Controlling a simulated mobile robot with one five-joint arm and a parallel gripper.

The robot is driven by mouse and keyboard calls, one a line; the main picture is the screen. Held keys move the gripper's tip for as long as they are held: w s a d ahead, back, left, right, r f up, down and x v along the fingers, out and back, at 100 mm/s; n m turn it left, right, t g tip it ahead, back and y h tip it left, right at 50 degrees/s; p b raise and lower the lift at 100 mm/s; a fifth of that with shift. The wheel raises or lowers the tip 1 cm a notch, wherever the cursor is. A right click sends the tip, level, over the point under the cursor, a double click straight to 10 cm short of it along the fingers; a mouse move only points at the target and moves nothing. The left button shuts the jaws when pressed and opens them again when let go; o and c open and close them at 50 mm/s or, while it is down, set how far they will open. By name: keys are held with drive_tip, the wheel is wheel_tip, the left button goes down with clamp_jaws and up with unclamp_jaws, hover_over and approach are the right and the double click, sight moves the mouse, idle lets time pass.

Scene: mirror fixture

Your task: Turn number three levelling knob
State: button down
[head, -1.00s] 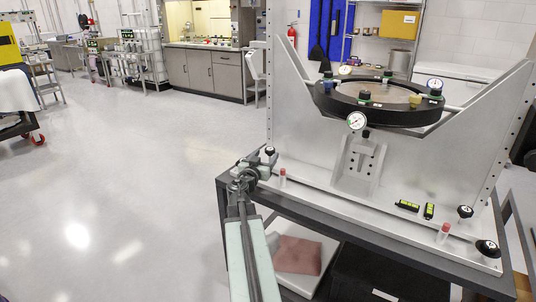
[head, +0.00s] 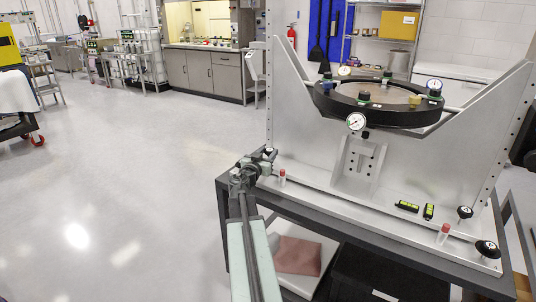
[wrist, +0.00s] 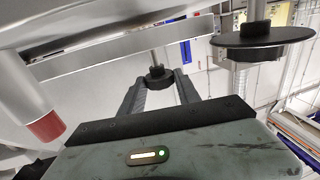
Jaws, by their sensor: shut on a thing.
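My gripper (wrist: 160,84) is shut on a small black knob (wrist: 159,72) at the end of a metal rod, with one finger on each side of it. In the head view my gripper (head: 262,164) is at the left front corner of the grey metal mirror fixture (head: 420,165), and a black knob with a pale top (head: 269,152) shows there. Two more black knobs, one upper (head: 465,211) and one lower (head: 487,248), are at the fixture's right end. No knob number is readable. The round mirror (head: 375,94) sits in a black ring above.
A red-tipped post (head: 282,177) stands close to my gripper; a red-ended cylinder (wrist: 47,126) is left in the wrist view. A wide black disc (wrist: 262,50) is at right there. Two spirit levels (head: 407,206) lie on the fixture's base. Open floor (head: 120,180) is at left.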

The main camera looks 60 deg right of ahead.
drive_tip(key=m+g, duration=0.2)
drive_tip(key=g, duration=0.2)
drive_tip(key=w+m+g, duration=0.1)
drive_tip(key=m+g, duration=0.2)
drive_tip(key=g, duration=0.1)
drive_tip(key=shift+w+d, duration=0.2)
drive_tip(key=shift+m+g+y, duration=1.2)
drive_tip(key=shift+m+g, duration=0.4)
drive_tip(key=shift+g, duration=0.6)
drive_tip(key=shift+g, duration=0.3)
drive_tip(key=c, duration=0.9)
unclamp_jaws()
drive_tip(key=shift+o, duration=0.2)
drive_tip(key=v, duration=0.7)
drive_tip(key=shift+w+a+r, duration=0.1)
drive_tip(key=shift+w+a, duration=0.05)
drive_tip(key=shift+a, duration=0.2)
